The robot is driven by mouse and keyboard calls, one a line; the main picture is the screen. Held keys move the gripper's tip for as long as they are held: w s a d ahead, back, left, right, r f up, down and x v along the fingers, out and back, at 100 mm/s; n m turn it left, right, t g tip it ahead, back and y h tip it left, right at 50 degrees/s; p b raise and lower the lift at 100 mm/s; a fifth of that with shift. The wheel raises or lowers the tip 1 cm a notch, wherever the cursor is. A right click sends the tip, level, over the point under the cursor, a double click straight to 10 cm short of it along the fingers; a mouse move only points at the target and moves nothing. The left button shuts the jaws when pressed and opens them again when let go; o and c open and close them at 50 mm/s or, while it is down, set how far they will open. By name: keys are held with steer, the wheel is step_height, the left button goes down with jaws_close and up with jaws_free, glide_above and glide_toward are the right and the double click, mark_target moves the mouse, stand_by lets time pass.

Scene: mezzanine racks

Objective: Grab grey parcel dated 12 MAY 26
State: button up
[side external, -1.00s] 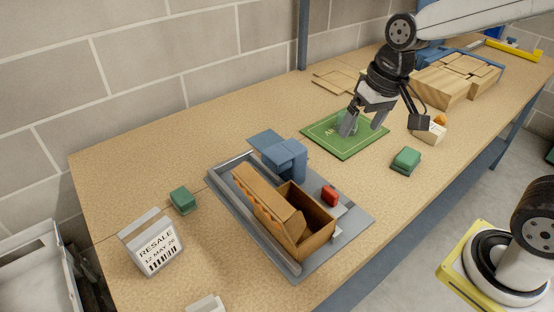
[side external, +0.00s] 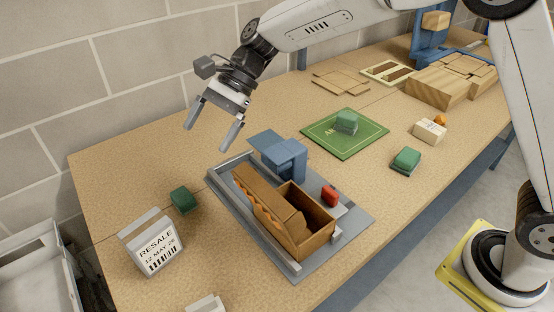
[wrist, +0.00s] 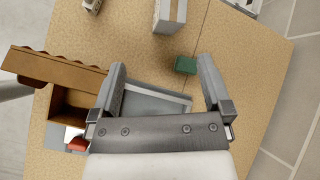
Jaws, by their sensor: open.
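The grey parcel (side external: 151,246) stands upright at the near left of the table in the side view. Its label reads RESALE, 12 MAY 26, above a barcode. In the wrist view a grey parcel (wrist: 170,14) shows at the top edge, partly cut off, beyond the fingertips. My gripper (side external: 208,126) is open and empty, above the table behind the blue and grey fixture, apart from the parcel. In the wrist view the two fingers of my gripper (wrist: 161,68) are spread, with nothing held between them.
A green block (side external: 184,199) stands beside the parcel. A brown open box (side external: 305,229) sits in the grey tray (side external: 357,222) with a blue fixture (side external: 284,156) and red block. The table's left back is clear.

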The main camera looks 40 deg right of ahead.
steer(key=w+a+f+m+g+y, duration=0.2)
steer(key=w+a+m+y, duration=0.15)
steer(key=a, duration=0.65)
glide_toward(153, 220)
steer(key=s+r+x, duration=0.1)
steer(key=x, duration=0.3)
steer(key=shift+t+h, duration=0.25)
steer(key=shift+t, duration=0.05)
steer(key=shift+w+f+x, duration=0.1)
steer(key=shift+w+x, duration=0.05)
steer(key=shift+x, duration=1.15)
steer(key=shift+w+f+x, duration=0.1)
steer(key=shift+f+x, duration=0.05)
steer(key=shift+x, duration=1.2)
steer(key=shift+w+f+x, duration=0.1)
steer(key=shift+w+x, duration=0.05)
steer(key=shift+x, duration=1.15)
steer(key=shift+d, duration=0.1)
steer(key=shift+r, duration=0.1)
steer(key=c, duration=1.3)
